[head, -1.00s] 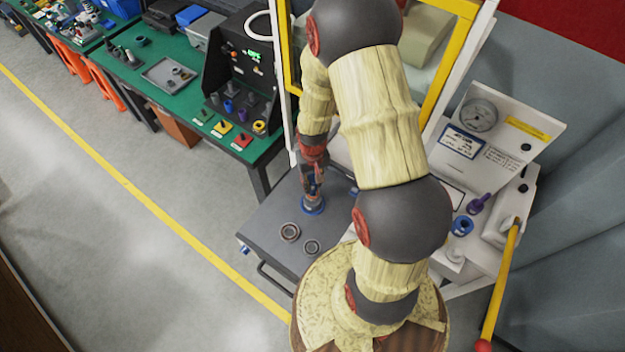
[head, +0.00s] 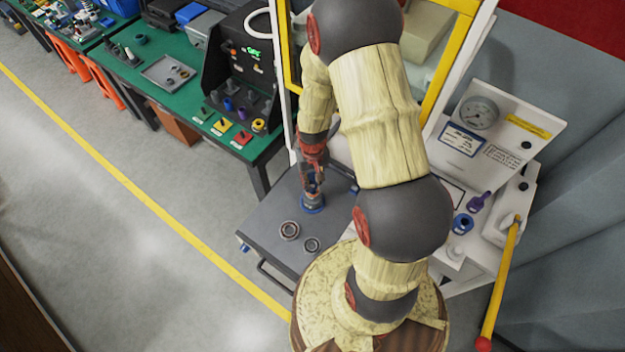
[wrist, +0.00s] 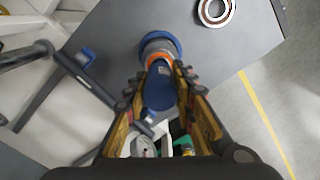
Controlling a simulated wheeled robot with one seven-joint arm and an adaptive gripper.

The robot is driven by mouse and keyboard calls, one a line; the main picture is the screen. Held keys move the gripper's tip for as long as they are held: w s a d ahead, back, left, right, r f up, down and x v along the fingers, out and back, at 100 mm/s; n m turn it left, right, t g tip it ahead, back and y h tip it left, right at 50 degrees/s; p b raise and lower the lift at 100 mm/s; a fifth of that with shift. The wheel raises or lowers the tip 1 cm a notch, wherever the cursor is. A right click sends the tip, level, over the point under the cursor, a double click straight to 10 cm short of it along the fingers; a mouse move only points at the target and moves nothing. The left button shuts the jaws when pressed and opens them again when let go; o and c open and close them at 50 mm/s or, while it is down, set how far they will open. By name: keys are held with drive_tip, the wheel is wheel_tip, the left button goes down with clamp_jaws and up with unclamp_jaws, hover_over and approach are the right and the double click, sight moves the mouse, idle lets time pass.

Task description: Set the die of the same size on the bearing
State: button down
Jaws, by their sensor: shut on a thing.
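My gripper (head: 313,184) is shut on a blue die (head: 313,203) at the grey cart top. In the wrist view, the die (wrist: 160,88) has a blue shaft between my fingers, an orange and pale band, and a wide blue flange at its far end. Whether the flange touches the cart top is hard to tell. Two ring bearings lie apart from it on the cart: a larger bearing (head: 290,231) and a smaller bearing (head: 311,245). One bearing (wrist: 215,10) shows at the top edge of the wrist view.
The grey cart top (head: 262,225) is bare around the bearings. To the right, a white press bench holds a purple die (head: 478,201), a blue ring-shaped piece (head: 462,224) and a yellow lever (head: 505,270). A green table (head: 190,105) with tools stands at the back left.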

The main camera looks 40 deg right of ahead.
drive_tip(key=shift+f, duration=0.1)
drive_tip(key=shift+f+b, duration=1.15)
drive_tip(key=shift+f, duration=0.15)
drive_tip(key=shift+f+b, duration=0.25)
drive_tip(key=shift+b, duration=0.05)
idle(0.4)
drive_tip(key=c, duration=1.8)
unclamp_jaws()
drive_tip(key=shift+o, duration=0.3)
drive_tip(key=o, duration=0.4)
drive_tip(key=shift+c, duration=0.2)
drive_tip(key=shift+o, duration=0.7)
drive_tip(key=shift+r, duration=0.15)
